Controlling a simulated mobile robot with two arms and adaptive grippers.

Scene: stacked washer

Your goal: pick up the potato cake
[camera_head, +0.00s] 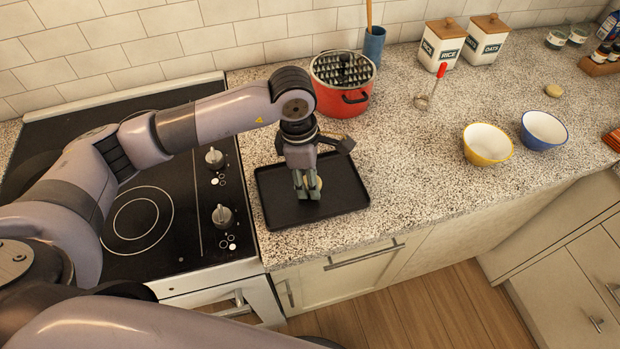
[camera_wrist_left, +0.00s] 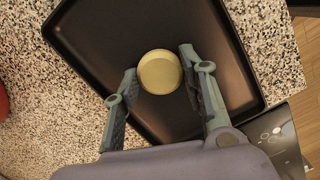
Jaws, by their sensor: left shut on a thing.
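The potato cake (camera_wrist_left: 160,72) is a pale yellow round disc over the black tray (camera_wrist_left: 90,25). In the head view, a bit of the cake (camera_head: 318,183) shows behind the fingers of my left gripper (camera_head: 307,194). The left wrist view shows the left gripper (camera_wrist_left: 158,65) with one finger on each side of the cake, shut on it. The cake is low at the tray (camera_head: 345,200); I cannot tell if it touches the tray's surface. My right gripper is not in view.
A red pot (camera_head: 345,85) stands just behind the tray. The black stovetop (camera_head: 150,200) is to the left. A yellow bowl (camera_head: 487,145), a blue bowl (camera_head: 543,131) and a small beige round thing (camera_head: 553,90) are at the right. The counter between tray and bowls is clear.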

